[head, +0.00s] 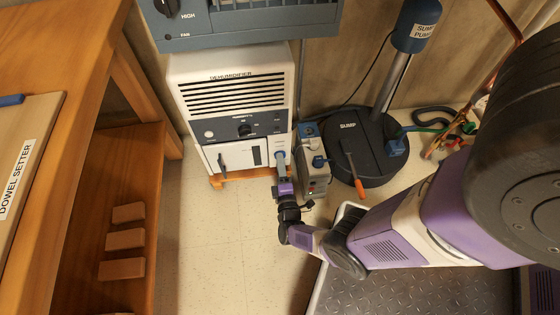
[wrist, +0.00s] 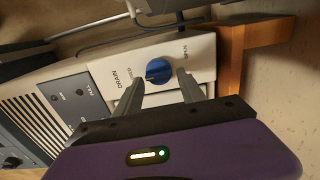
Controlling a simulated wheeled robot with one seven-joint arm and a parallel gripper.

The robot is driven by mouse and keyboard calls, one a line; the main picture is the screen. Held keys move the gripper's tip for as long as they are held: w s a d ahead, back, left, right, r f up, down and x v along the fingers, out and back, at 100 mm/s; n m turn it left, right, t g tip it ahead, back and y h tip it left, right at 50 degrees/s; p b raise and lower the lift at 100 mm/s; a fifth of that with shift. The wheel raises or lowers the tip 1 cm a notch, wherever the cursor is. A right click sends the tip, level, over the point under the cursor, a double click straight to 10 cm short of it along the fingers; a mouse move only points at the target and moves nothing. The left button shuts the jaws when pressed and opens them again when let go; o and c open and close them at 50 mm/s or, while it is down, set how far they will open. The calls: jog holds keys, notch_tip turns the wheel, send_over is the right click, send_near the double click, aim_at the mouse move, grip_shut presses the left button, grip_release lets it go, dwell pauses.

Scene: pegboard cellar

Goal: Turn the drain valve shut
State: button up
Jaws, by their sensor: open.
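The drain valve is a round blue knob (wrist: 158,71) on a white panel marked DRAIN in the wrist view. This panel is low on the white dehumidifier (head: 234,92). Small lettering sits on both sides of the knob; one word seems to read OPEN. My gripper (wrist: 161,76) is open, with one grey fingertip on each side of the knob's lower part. I cannot tell whether the fingers touch it. In the head view my gripper (head: 281,157) is at the dehumidifier's lower right front, and the knob cannot be made out behind it.
A grey-blue box (head: 315,160) stands close to the right of my gripper. Beyond it are the black sump lid (head: 352,135) and an orange-handled tool (head: 355,175). A wooden bench (head: 70,60) is at left. The tiled floor (head: 215,240) is clear.

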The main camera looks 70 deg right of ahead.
jog(key=p+v, duration=0.1)
jog(key=v, duration=0.5)
jog(key=shift+s, duration=0.2)
jog(key=shift+a, duration=0.1)
